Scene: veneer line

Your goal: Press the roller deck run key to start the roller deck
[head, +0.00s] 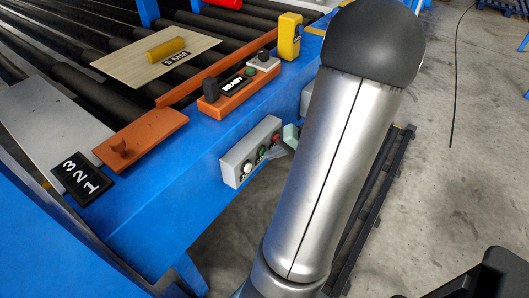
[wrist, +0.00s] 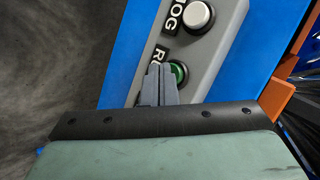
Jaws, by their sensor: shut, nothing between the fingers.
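The roller deck control box (head: 250,150) is light grey, on the blue side of the frame. It carries a white key (head: 247,167), a green key (head: 262,152) and a red key (head: 277,137). In the wrist view the white key (wrist: 198,15) is labelled JOG. In the head view my arm hides most of the gripper.
An orange block with a READY sign (head: 233,86) and a yellow box (head: 289,37) stand on the frame's ledge. A veneer sheet (head: 130,66) with a yellow cylinder (head: 166,49) lies on the dark rollers. A 1-2-3 plate (head: 81,180) is at left.

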